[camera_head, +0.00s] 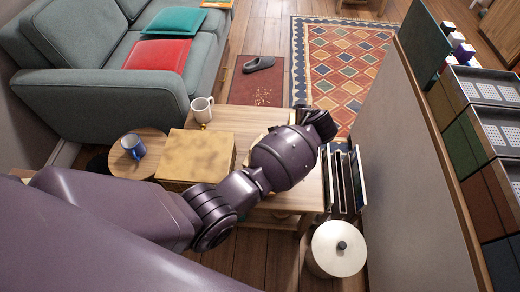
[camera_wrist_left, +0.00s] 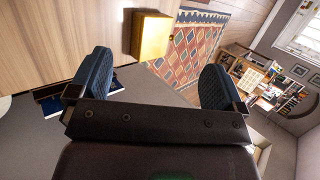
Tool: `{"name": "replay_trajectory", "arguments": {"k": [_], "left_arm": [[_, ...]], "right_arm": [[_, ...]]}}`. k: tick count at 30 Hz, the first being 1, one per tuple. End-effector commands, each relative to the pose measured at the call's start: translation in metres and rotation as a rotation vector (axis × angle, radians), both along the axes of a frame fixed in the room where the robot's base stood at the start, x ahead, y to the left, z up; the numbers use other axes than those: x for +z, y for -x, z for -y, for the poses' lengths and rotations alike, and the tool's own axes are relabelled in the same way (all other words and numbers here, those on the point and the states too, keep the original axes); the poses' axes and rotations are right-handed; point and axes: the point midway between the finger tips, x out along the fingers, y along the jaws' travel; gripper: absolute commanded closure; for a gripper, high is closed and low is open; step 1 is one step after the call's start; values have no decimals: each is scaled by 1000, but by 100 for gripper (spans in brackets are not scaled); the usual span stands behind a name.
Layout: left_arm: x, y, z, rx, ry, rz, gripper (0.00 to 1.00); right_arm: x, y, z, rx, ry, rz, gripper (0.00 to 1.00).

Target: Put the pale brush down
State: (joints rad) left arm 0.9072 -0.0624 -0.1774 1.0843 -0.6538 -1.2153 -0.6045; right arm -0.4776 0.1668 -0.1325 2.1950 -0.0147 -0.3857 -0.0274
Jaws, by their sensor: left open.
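I cannot make out the pale brush in either view; my arm hides part of the wooden table (camera_head: 240,121) in the head view. My left arm reaches across that table from the left. My left gripper (camera_wrist_left: 157,82) is open in the wrist view, with its two blue-grey fingers wide apart and nothing seen between them. In the head view its end (camera_head: 318,122) is above the table's right side, and its fingers are hard to make out. My right gripper is not in view.
A gold box (camera_head: 208,157) and a white mug (camera_head: 202,109) are on the left. A blue mug (camera_head: 133,146) is on a round stool (camera_head: 122,164). Books stand in a rack (camera_head: 343,178) at the right, behind a white lidded bin (camera_head: 337,250). A tall panel (camera_head: 405,150) bounds the right.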

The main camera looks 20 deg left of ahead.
Motion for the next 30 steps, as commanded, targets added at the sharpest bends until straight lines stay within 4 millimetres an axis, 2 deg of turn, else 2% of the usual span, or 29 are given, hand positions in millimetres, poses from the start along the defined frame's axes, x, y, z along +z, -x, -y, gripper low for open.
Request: {"name": "replay_trajectory", "arguments": {"k": [1,4,9,12,20,30], "left_arm": [[-42,9,2,-20,-118,-121,4],[-60,21,-5,-51,-348,-308,4],[-60,43,-22,-71,-624,-570,4],[-55,52,-29,-73,-707,-670,4],[-60,58,-43,-74,-754,-736,4],[-82,55,-80,-74,-751,-735,4]], "right_arm": [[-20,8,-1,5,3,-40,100],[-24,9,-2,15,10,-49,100],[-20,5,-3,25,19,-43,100],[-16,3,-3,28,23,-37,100],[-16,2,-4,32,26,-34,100],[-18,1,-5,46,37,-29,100]]}}
